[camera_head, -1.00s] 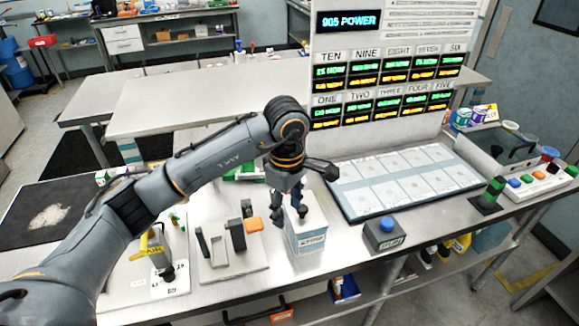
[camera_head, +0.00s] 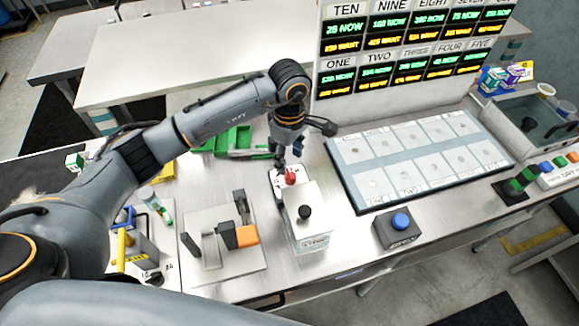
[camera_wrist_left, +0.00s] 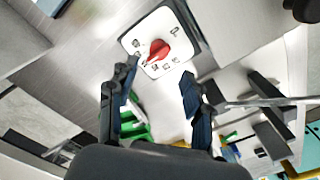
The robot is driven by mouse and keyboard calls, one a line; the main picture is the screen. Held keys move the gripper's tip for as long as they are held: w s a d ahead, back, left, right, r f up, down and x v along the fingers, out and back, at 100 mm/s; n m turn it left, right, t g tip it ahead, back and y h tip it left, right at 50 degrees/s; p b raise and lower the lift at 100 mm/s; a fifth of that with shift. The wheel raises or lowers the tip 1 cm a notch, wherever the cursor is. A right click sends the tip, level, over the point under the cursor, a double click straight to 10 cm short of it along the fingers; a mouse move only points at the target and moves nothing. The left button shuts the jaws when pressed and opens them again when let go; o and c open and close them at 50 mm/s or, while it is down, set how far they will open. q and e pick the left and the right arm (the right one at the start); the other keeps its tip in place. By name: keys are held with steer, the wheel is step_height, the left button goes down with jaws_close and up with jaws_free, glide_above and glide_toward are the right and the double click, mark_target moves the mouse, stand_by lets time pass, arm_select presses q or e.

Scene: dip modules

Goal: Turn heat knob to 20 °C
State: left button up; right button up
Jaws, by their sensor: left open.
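A red pointer knob (camera_head: 290,176) stands on a white dial plate behind a white box; which of the dial or the box's black knob (camera_head: 305,212) is the heat knob, I cannot tell. In the left wrist view the red knob (camera_wrist_left: 158,51) sits on the white plate (camera_wrist_left: 143,31) with small marks around it, too small to read. My left gripper (camera_head: 287,158) is just behind and above the red knob, pointing down. In the left wrist view its two fingers (camera_wrist_left: 157,77) are apart, with the knob beyond the tips and nothing between them. My right gripper is not in view.
The white box (camera_head: 309,235) stands in front of the dial. A blue button box (camera_head: 398,228) is to the right, a grey fixture with an orange block (camera_head: 246,236) to the left. Green bins (camera_head: 238,142) lie behind. A sloped panel (camera_head: 345,178) is at the right.

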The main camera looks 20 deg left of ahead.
mark_target(290, 172)
arm_select(q)
step_height(290, 172, down, 6)
steer(key=shift+w+f+p, duration=0.1)
steer(key=shift+w+p, duration=0.05)
steer(key=shift+p, duration=0.7)
steer(key=shift+f, duration=0.55)
steer(key=c, duration=1)
jaws_close()
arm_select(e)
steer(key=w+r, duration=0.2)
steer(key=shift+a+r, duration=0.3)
